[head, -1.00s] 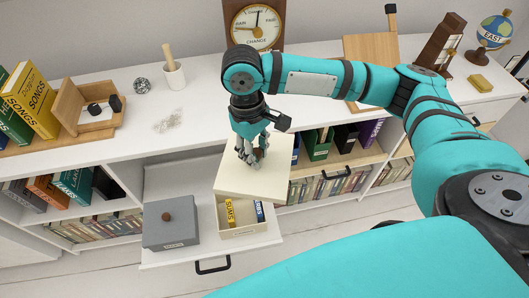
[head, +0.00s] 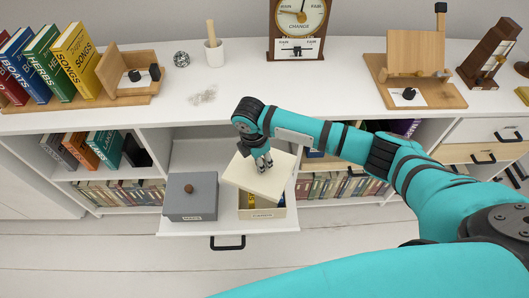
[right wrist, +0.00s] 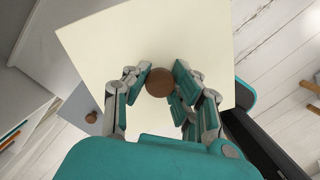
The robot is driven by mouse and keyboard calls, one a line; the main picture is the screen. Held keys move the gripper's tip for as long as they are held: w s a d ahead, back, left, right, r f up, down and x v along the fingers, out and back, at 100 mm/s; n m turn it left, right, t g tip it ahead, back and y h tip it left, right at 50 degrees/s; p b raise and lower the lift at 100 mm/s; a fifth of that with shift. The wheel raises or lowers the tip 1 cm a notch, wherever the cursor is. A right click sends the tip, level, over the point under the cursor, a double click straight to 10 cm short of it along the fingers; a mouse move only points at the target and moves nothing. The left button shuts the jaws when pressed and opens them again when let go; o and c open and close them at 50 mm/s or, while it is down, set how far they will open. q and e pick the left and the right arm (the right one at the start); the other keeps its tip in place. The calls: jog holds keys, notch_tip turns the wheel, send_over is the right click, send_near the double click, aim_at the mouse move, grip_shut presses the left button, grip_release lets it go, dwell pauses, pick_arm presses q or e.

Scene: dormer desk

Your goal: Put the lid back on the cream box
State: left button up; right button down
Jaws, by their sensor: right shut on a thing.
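The cream lid (head: 246,178) is a flat square held over the cream box (head: 263,213), turned relative to it, its near right corner over the box. The open box stands in the right part of the pulled-out drawer, with yellow and blue contents (head: 250,201) partly showing. My right gripper (head: 264,163) is shut on the lid's brown knob. In the right wrist view, the lid (right wrist: 120,45) fills the middle, and its knob (right wrist: 159,83) sits between the fingers. Whether the lid touches the box is unclear. My left gripper is not in view.
A grey lidded box (head: 190,205) with a brown knob stands left of the cream box in the drawer (head: 205,155). The white desk top (head: 120,118) is above and behind, with books, a white cup (head: 213,52) and a clock (head: 299,20). Shelves of books flank the drawer.

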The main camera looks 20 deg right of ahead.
notch_tip(320, 180, down, 13)
jog(key=n+b, duration=0.5)
jog(key=b, duration=0.1)
jog(key=shift+b, duration=0.3)
jog(key=shift+d+r+p, duration=0.1)
jog(key=shift+p, duration=0.55)
dwell(1.2)
jog(key=shift+f+b, duration=0.35)
jog(key=shift+f, duration=0.75)
dwell(1.2)
jog(key=c, duration=0.6)
grip_release()
jog(key=shift+o, duration=0.2)
